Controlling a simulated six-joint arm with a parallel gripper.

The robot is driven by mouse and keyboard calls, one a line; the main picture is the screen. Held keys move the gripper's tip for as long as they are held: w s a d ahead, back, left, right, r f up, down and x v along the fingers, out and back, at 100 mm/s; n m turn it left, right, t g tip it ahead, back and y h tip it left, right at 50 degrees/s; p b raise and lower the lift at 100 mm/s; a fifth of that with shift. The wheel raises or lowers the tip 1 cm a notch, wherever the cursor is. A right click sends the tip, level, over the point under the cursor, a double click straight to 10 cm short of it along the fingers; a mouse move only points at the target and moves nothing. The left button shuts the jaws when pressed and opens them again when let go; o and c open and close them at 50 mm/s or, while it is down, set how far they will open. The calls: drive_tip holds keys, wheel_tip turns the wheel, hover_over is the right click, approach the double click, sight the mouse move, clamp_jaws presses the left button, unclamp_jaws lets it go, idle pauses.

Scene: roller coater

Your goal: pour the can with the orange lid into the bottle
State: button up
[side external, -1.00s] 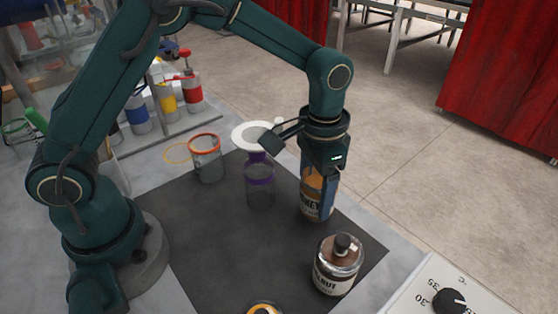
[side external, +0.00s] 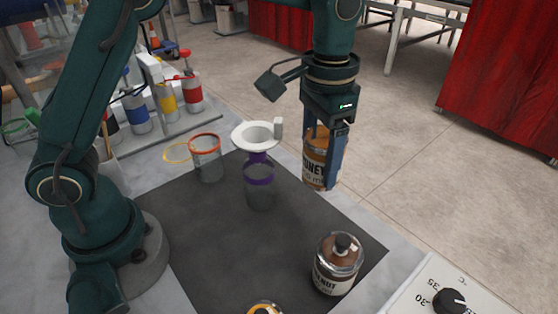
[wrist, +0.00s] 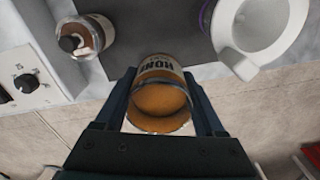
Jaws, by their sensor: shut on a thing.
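My gripper (side external: 325,178) is shut on a clear can (side external: 315,165) with a cream label reading "HONEY" and orange-brown colour inside. It holds the can about upright, above the mat's right edge. In the wrist view the can (wrist: 160,100) sits between my fingers (wrist: 163,98), its orange-brown round end facing the camera; I cannot tell whether that is a lid. A clear bottle (side external: 260,195) with a purple collar stands on the mat to the left of the can, with a white funnel (side external: 256,134) in its mouth. The funnel also shows at upper right in the wrist view (wrist: 262,30).
A brown can (side external: 337,265) labelled "...NUT" with a black knob stands at the mat's (side external: 215,240) front right. An orange-rimmed clear cup (side external: 207,160) stands behind left. An orange-ringed top (side external: 264,308) is cut off at the bottom edge. A dial panel (side external: 450,295) lies front right.

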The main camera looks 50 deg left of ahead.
drive_tip(key=w+a+r+n, duration=0.4)
drive_tip(key=a+r, duration=0.2)
drive_tip(key=a, duration=0.2)
drive_tip(key=s+a+m+t+y, duration=0.4)
drive_tip(key=s+a, duration=0.1)
drive_tip(key=shift+a+r, duration=0.25)
drive_tip(key=shift+r, duration=0.15)
idle(1.5)
drive_tip(key=shift+s+f+t+y, duration=0.1)
drive_tip(key=shift+f+t+y, duration=0.2)
drive_tip(key=shift+t, duration=0.2)
drive_tip(key=shift+f+t+y, duration=0.35)
drive_tip(key=shift+t+y, duration=0.25)
idle(1.2)
